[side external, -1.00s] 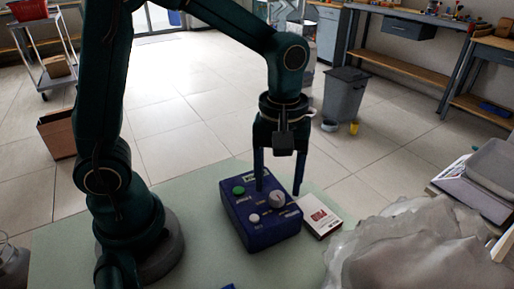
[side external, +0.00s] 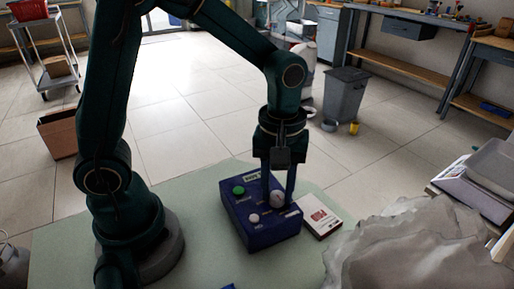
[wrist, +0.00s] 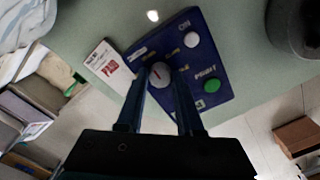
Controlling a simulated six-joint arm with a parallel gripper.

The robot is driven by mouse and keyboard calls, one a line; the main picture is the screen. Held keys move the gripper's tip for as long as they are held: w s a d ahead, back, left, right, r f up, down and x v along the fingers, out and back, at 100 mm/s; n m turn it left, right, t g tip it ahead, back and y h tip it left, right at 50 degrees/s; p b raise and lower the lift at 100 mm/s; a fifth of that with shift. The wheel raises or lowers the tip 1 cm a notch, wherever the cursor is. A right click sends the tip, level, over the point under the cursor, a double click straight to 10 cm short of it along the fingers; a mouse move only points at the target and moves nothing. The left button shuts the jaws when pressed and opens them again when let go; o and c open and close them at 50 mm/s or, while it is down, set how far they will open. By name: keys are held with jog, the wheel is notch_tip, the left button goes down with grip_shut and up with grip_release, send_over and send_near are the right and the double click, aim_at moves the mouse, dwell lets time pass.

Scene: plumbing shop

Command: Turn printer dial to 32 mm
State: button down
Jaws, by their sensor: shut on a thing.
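The printer is a dark blue box (side external: 262,230) on the pale green table. It also shows in the wrist view (wrist: 207,38). On its top are a grey-white dial (side external: 277,199), a green button (side external: 239,190) and a white knob (side external: 254,218). In the wrist view the dial (wrist: 159,74) carries a red pointer mark; the scale labels around it are too small to read. My gripper (side external: 278,203) points down over the box, its two fingers closed in on either side of the dial. In the wrist view my gripper's fingertips (wrist: 160,75) reach the dial's edges.
A white and red card or box (side external: 320,223) lies on the table just right of the printer. A crumpled translucent plastic sheet (side external: 400,250) covers the table's right side. The green table top (side external: 200,245) between my base and the printer is clear.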

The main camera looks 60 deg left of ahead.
aim_at(277, 195)
jog(key=m, duration=0.5)
jog(key=shift+m, duration=0.4)
jog(key=m, duration=0.5)
jog(key=shift+m, duration=0.4)
jog(key=c, duration=0.5)
grip_release()
jog(key=shift+c, duration=0.2)
jog(key=shift+r, duration=2.55)
